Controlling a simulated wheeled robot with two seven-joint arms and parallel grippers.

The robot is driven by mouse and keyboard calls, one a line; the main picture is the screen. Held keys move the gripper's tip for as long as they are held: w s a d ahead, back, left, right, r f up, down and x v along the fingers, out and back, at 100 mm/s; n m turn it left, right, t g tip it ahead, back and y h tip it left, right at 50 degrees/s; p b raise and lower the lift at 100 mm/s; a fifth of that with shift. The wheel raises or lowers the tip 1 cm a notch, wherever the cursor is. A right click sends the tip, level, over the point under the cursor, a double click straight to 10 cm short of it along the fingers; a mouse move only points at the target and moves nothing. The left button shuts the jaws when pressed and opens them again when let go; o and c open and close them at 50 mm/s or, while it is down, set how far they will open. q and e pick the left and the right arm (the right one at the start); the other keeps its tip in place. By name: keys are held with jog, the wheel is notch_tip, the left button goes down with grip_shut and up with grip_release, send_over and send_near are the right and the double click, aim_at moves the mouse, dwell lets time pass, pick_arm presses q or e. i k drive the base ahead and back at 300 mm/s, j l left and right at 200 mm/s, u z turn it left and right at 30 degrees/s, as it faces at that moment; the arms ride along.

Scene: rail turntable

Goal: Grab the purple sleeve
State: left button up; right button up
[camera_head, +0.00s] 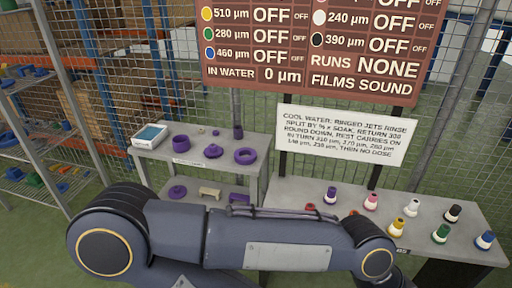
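Several purple parts are on the grey two-level stand (150,160) left of centre. On its top are a short purple cylinder (181,143), a purple disc with a raised middle (213,152), a flat purple ring (246,156) and a slim upright purple piece (238,132) at the back. On the lower shelf are a purple disc with a knob (177,192) and another purple piece (239,198), partly hidden by my arm. I cannot tell which of these is the sleeve. One of my arms crosses the bottom of the view. Neither gripper shows.
A blue-and-white tray (150,135) sits on the stand's left end. A grey table (455,215) at right holds several colored bottle-like pieces, including a blue one (485,240). A sign board (320,45) and white notice (345,135) stand behind, before a mesh fence. Shelving (35,130) is at left.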

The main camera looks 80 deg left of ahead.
aim_at(238, 130)
jog(key=u, duration=3.1)
